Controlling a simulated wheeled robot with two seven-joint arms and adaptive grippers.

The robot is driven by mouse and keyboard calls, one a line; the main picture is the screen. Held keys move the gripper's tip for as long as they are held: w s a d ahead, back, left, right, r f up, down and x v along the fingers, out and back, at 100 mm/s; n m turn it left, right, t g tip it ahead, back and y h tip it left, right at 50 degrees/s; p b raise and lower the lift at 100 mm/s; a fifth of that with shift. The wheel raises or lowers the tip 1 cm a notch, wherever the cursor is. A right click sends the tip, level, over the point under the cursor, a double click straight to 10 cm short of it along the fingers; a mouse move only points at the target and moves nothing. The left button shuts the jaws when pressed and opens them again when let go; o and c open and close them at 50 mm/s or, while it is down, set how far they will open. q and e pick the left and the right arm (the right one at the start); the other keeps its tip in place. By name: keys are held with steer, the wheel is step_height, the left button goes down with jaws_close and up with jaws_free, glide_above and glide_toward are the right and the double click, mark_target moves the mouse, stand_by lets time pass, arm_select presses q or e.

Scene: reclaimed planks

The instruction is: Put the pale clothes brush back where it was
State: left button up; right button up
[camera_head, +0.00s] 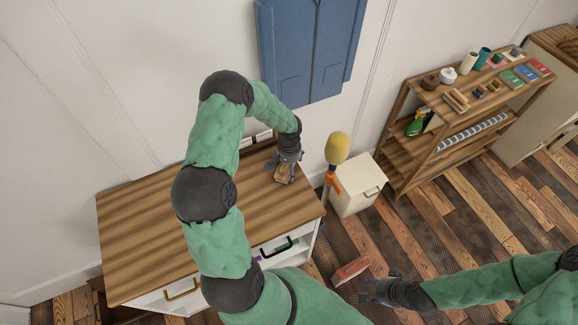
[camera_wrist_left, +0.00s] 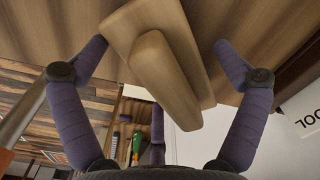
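The pale clothes brush (camera_wrist_left: 165,65), a tan wooden block with a raised grip, lies on or just above the wooden top of the dresser (camera_head: 150,235). It also shows, partly covered by fingers, in the head view (camera_head: 282,173). My left gripper (camera_head: 286,168) is at the brush near the dresser's right end. In the left wrist view its purple fingers (camera_wrist_left: 160,50) are spread on both sides of the brush, with a visible gap at the right. My right gripper (camera_head: 368,290) is low at the right, over the floor, empty, with its fingers apart.
A yellow-headed pole (camera_head: 337,148) stands beside the dresser, near a cream bin (camera_head: 356,188). A shelf unit (camera_head: 440,130) with several small items is at the right. A red item (camera_head: 350,270) is near my right gripper.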

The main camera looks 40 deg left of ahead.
arm_select(q)
step_height(320, 180, up, 12)
steer(key=p, duration=0.2)
stand_by(0.5)
